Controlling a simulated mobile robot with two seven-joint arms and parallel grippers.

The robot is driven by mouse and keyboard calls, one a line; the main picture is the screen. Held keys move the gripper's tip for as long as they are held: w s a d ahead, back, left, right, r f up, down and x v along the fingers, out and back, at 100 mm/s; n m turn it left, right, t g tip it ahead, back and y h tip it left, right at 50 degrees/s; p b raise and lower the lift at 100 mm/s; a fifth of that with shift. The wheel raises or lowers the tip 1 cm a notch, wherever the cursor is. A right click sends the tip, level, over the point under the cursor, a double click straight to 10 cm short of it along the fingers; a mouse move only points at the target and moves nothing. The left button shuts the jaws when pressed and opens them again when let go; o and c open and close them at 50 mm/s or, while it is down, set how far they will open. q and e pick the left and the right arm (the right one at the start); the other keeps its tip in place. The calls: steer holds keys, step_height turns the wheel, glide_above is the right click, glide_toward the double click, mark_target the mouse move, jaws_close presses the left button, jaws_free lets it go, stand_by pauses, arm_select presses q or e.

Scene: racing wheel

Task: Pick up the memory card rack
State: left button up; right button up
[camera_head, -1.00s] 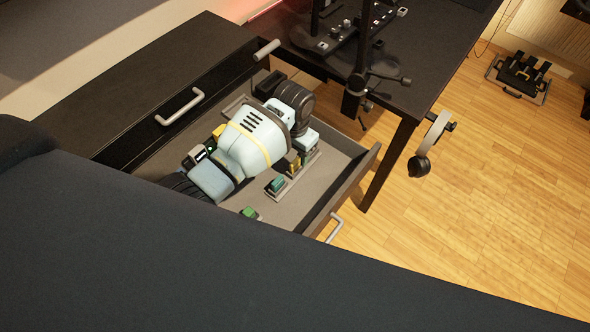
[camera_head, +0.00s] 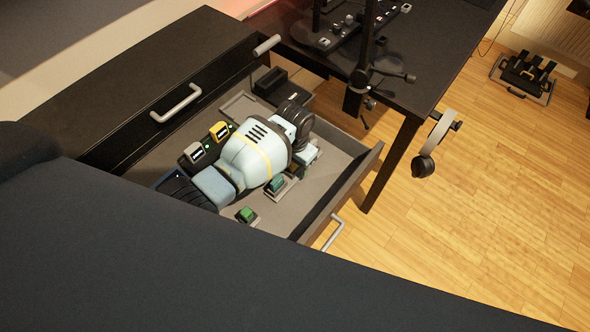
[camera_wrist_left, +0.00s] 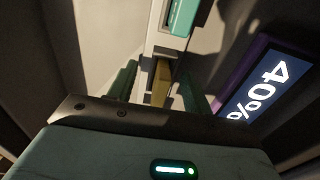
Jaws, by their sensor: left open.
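The memory card rack (camera_head: 280,190) is a light grey strip with coloured cards in the open drawer. Its near end with a teal card shows in the head view; my left arm and gripper cover the rest. In the left wrist view the rack (camera_wrist_left: 158,44) runs up the middle, with a teal card and a yellow-brown card. My left gripper (camera_head: 305,168) is over the far part of the rack, its fingertips mostly hidden. In the left wrist view the open gripper (camera_wrist_left: 160,88) has its dark green fingers either side of the rack; contact cannot be told. My right gripper is out of view.
The drawer (camera_head: 336,194) has raised walls around the rack. A black box (camera_head: 270,81) is at the back. A desk leg (camera_head: 390,166) stands right of the drawer.

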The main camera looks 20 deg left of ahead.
arm_select(q)
jaws_close()
steer(key=shift+r, duration=0.2)
